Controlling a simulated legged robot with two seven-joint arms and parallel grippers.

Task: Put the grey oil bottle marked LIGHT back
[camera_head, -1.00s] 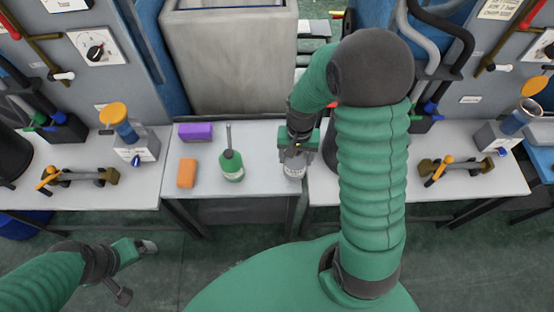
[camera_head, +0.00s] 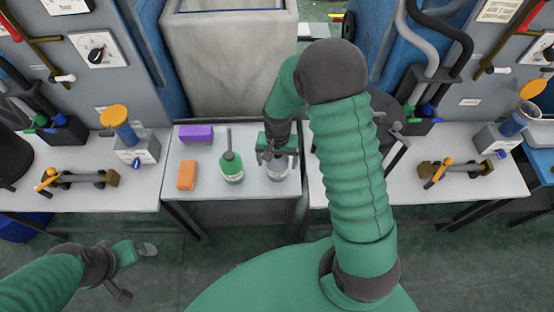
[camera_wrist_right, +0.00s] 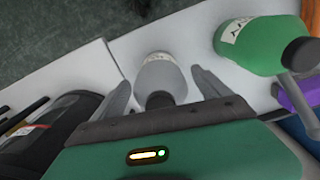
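The grey bottle (camera_head: 277,174) stands on the middle table, to the right of a green bottle (camera_head: 232,170). My right gripper (camera_head: 278,158) is over the grey bottle from above and hides its top in the head view. In the right wrist view the grey bottle (camera_wrist_right: 160,75) is between the two spread fingers, with a visible gap on each side. Its dark cap points toward the gripper, and its label is too small to read. My left gripper (camera_head: 137,248) is low at the left, away from the tables, and its opening is unclear.
A large grey bin (camera_head: 232,60) stands behind the table. Side tables hold valves and dumbbell-shaped tools. The table's front strip is clear.

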